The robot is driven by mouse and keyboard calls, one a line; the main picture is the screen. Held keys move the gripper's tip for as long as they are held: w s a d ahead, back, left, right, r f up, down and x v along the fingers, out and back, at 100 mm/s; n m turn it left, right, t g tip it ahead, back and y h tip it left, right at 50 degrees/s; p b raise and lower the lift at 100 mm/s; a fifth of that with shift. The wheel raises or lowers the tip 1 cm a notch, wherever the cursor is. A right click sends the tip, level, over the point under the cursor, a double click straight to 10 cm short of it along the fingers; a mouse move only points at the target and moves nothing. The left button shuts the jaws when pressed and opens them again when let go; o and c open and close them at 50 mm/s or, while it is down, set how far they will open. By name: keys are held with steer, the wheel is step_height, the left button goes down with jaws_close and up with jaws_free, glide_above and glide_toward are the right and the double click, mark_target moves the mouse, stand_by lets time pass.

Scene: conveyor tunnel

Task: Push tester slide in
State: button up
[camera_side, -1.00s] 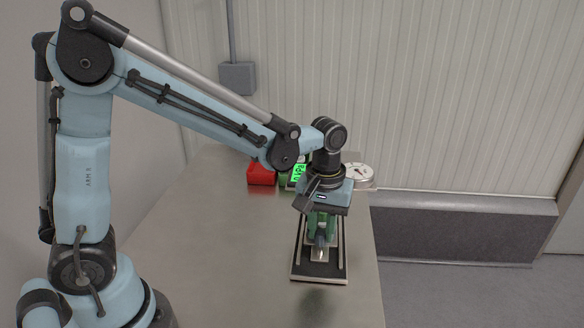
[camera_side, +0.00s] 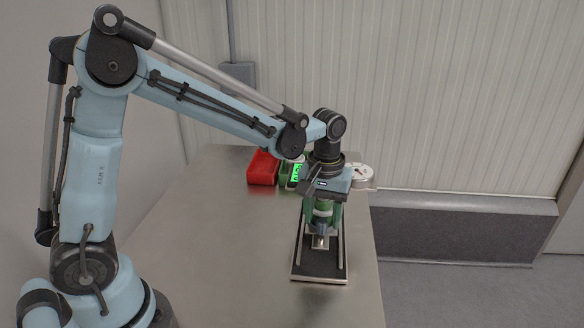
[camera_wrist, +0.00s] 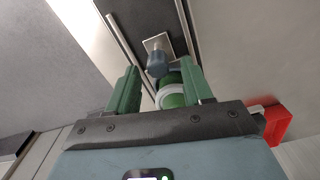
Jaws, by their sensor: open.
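The tester has a dark base with pale rails (camera_side: 304,272) lying on the metal table. On it sits a slide with a small metal plate (camera_side: 320,243) and a blue-grey knob-like part, which shows clearly in the wrist view (camera_wrist: 157,63). Behind the knob is a green part with a white ring (camera_wrist: 172,98). My gripper (camera_side: 322,226) is over the slide, its green fingers pointing down. In the wrist view its fingers (camera_wrist: 161,75) stand apart on either side of the green-and-white part. Contact with the slide cannot be made out. The base's far end is hidden behind my gripper.
A red open box (camera_side: 263,168), a green unit with a lit display (camera_side: 297,173) and a white round dial (camera_side: 361,174) stand at the table's back. The red box also shows in the wrist view (camera_wrist: 278,124). The table (camera_side: 220,255) left of the base is clear.

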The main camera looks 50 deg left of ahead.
step_height(320, 180, up, 12)
stand_by(0.6)
